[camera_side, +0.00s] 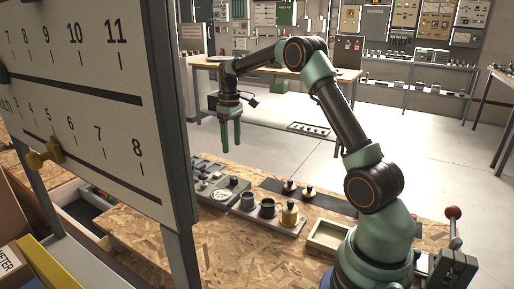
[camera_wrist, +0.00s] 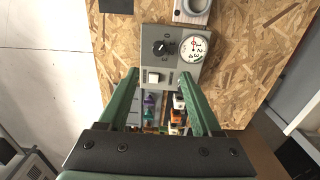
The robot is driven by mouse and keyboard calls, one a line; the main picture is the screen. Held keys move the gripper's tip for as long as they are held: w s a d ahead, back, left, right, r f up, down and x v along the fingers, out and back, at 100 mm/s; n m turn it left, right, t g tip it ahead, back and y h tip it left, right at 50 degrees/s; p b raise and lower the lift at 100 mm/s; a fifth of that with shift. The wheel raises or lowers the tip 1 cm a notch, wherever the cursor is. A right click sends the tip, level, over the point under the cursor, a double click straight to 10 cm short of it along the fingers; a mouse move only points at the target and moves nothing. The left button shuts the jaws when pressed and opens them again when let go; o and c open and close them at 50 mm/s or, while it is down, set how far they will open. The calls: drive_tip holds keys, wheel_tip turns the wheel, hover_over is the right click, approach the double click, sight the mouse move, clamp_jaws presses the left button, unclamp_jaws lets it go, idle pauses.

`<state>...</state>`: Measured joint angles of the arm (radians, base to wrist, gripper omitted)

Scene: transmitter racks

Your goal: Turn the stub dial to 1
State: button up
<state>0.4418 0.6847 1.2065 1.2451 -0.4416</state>
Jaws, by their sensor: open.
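A grey panel (camera_wrist: 182,32) lies on the bench in the wrist view, with a black knob (camera_wrist: 161,47) at left and a round white dial (camera_wrist: 196,47) with numbers and a small red mark at right. I cannot tell for sure which of them is the stub dial, nor its exact setting.
A large white board (camera_side: 95,80) with number scales and a yellow knob (camera_side: 45,154) fills the left. Several dark cups and a brass piece (camera_side: 289,214) stand on a tray right of the panel. A wooden box (camera_side: 327,237) sits nearer my base. The chipboard bench (camera_side: 230,245) is clear in front.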

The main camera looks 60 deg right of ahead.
sight(234, 178)
wheel_tip(234, 178, down, 12)
drive_tip(key=shift+d+f, duration=0.15)
drive_tip(key=shift+f, duration=0.1)
idle(0.4)
clamp_jaws()
